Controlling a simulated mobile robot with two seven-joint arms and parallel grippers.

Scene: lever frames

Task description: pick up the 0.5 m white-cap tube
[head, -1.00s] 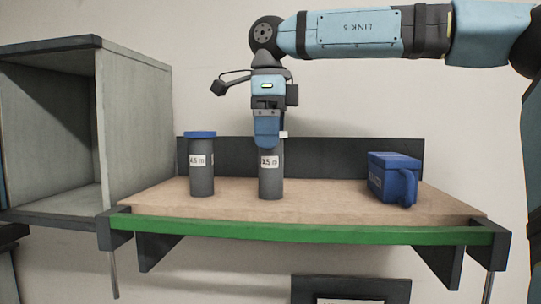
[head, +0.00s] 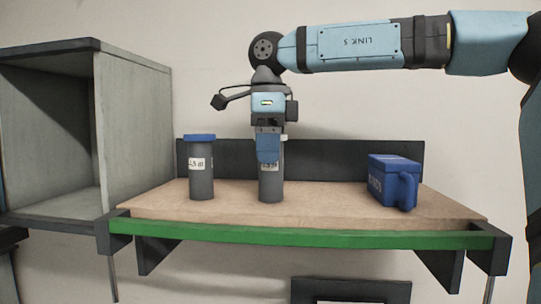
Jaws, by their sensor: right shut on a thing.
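The white-cap tube (head: 271,190) is a dark grey cylinder standing upright on the wooden shelf top. A bit of its white cap (head: 284,137) shows beside the fingers. Its label is mostly covered. My right gripper (head: 268,152) comes down from above and is shut on the tube's upper part, with its blue fingers in front of the tube. The tube's base appears to rest on the shelf. My left gripper is not in view.
A similar grey tube with a blue cap (head: 200,138) stands to the left. A blue box with a handle (head: 393,180) sits at the right. The wooden shelf (head: 330,200) has a green front edge (head: 300,238) and dark back panel. An open grey cabinet (head: 137,125) stands left.

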